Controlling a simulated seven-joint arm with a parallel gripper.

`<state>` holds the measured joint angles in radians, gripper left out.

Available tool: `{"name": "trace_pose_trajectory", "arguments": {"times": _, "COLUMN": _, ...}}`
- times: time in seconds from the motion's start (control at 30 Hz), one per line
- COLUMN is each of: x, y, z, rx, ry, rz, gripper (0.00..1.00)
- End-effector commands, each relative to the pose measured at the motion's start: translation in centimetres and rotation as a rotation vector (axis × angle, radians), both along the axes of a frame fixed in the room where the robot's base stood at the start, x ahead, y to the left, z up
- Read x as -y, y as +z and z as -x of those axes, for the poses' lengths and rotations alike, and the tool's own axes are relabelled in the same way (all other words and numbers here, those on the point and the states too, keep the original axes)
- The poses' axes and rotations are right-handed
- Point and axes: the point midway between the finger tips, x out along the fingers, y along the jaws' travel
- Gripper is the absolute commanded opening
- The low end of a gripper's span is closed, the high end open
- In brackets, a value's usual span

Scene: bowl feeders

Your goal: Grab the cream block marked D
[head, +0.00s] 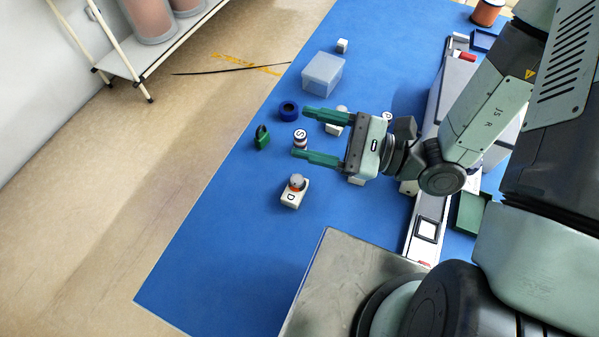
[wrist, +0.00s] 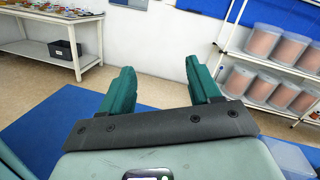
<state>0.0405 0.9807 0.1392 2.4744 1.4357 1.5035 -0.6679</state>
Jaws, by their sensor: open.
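The cream block marked D (head: 290,196) lies on the blue mat in the head view. A small grey and orange round piece (head: 297,182) sits on or against its far end; I cannot tell which. My gripper (head: 298,132) is open and empty, with green fingers pointing left above the mat, farther back than the block. In the wrist view the two fingers (wrist: 158,85) are spread apart with nothing between them. The block does not show in the wrist view.
A white and dark-blue piece marked S (head: 300,139), a green piece (head: 262,138) and a blue ring (head: 288,110) lie near the fingers. A translucent box (head: 322,74) and a small white block (head: 342,45) stand farther back. The mat's (head: 230,240) front left is clear.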

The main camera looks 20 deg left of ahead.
Motion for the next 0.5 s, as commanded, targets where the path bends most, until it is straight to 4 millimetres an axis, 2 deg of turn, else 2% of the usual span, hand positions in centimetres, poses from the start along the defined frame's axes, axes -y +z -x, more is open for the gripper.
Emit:
{"name": "trace_pose_trajectory", "arguments": {"times": 0.03, "x": -0.3, "y": -1.6, "z": -0.2, "rx": -0.069, "ry": -0.065, "rz": -0.016, "gripper": 0.62}}
{"name": "trace_pose_trajectory", "arguments": {"times": 0.3, "x": -0.7, "y": -9.9, "z": -0.5, "rx": -0.313, "ry": -0.411, "rz": 0.002, "gripper": 0.62}}
{"name": "trace_pose_trajectory", "arguments": {"times": 0.4, "x": -0.6, "y": -11.9, "z": -0.1, "rx": -0.36, "ry": -0.488, "rz": 0.028, "gripper": 0.62}}
{"name": "trace_pose_trajectory", "arguments": {"times": 0.5, "x": -0.4, "y": -13.2, "z": 0.2, "rx": -0.385, "ry": -0.532, "rz": 0.047, "gripper": 0.62}}
